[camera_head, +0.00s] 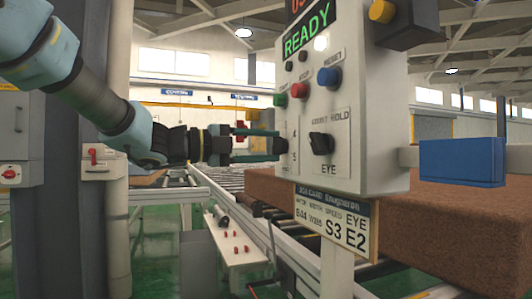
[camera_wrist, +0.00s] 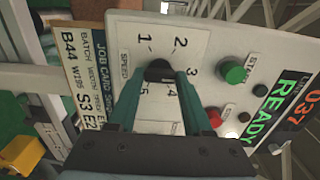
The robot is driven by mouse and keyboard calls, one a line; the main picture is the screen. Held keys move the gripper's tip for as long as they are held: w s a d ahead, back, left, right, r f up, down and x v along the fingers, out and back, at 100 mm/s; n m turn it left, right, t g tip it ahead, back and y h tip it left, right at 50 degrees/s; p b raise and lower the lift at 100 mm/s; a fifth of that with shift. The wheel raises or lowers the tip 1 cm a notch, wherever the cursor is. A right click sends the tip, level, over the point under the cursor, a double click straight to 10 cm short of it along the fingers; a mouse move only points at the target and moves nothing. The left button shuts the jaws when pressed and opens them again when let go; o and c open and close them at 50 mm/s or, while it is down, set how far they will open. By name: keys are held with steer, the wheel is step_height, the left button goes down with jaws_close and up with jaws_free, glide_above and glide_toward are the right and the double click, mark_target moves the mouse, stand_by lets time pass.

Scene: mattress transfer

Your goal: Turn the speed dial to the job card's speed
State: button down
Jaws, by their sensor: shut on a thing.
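The speed dial (camera_wrist: 159,66) is a dark knob on a white plate marked 1 to 5, seen in the wrist view. My gripper (camera_wrist: 160,84) is shut on the dial, with one green finger on each side of it. Which number its pointer faces is hidden by the fingers. In the head view my gripper (camera_head: 277,146) reaches the left face of the control box (camera_head: 372,110). The job card (camera_head: 335,222) hangs below the box and reads B44, S3, E2. It also shows in the wrist view (camera_wrist: 88,85).
The box also carries a second black knob marked EYE (camera_head: 321,143), a green button (camera_head: 299,90), a red button (camera_wrist: 214,117), a blue button (camera_head: 329,76) and a lit READY display (camera_head: 308,40). A brown mattress (camera_head: 450,215) lies behind the box. A blue block (camera_head: 462,161) juts out right.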

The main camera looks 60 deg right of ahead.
stand_by(0.3)
steer(key=shift+c, duration=1.6)
jaws_free()
steer(key=v, duration=1)
steer(key=shift+w+a, duration=0.2)
steer(key=shift+a, duration=0.15)
